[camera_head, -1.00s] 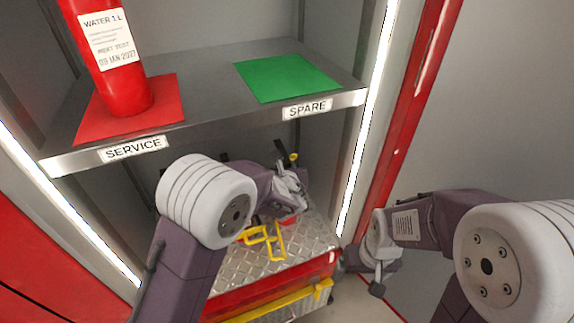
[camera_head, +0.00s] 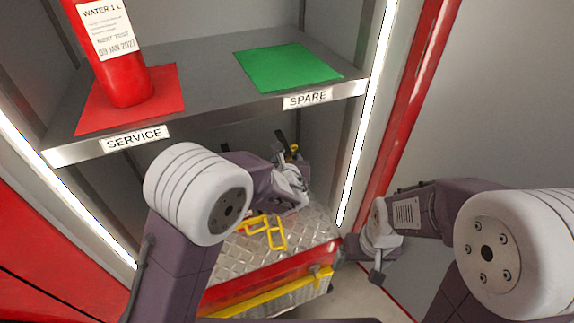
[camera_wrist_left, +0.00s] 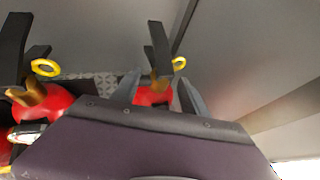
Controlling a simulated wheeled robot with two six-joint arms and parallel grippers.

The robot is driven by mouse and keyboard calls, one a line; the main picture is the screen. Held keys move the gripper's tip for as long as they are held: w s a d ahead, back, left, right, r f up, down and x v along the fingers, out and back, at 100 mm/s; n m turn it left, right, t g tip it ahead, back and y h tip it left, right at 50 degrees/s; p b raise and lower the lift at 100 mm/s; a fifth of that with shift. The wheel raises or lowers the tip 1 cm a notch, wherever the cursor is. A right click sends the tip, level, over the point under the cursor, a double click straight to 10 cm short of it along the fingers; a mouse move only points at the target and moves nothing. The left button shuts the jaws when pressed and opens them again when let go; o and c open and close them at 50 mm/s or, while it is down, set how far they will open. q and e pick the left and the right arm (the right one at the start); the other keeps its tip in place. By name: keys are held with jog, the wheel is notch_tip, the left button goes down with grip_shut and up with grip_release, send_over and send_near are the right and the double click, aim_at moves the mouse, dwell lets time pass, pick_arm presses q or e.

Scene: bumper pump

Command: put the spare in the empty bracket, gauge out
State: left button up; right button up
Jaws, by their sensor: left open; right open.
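My left gripper (camera_head: 291,188) is low in the compartment under the shelf, open. In the left wrist view its two fingers (camera_wrist_left: 158,92) stand either side of a red extinguisher (camera_wrist_left: 152,96) with a black lever and yellow ring; contact is unclear. In the head view that area is mostly hidden; a black lever with yellow (camera_head: 292,150) shows behind the gripper. A second red extinguisher (camera_wrist_left: 50,100) is left in the wrist view. An empty yellow bracket (camera_head: 268,233) lies on the diamond-plate floor. The green SPARE mat (camera_head: 288,72) is bare. My right gripper (camera_head: 372,262) is open and empty, outside the compartment. No gauge is readable.
A red extinguisher (camera_head: 112,60) labelled WATER 1 L stands on the red SERVICE mat (camera_head: 165,88). The shelf (camera_head: 200,108) lies above my left arm. The lit door post (camera_head: 362,130) separates my two grippers. A grey panel (camera_head: 500,90) is on the right.

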pick_arm(q)
jog(key=p+v, duration=0.1)
jog(key=v, duration=0.8)
jog(key=shift+s, duration=0.15)
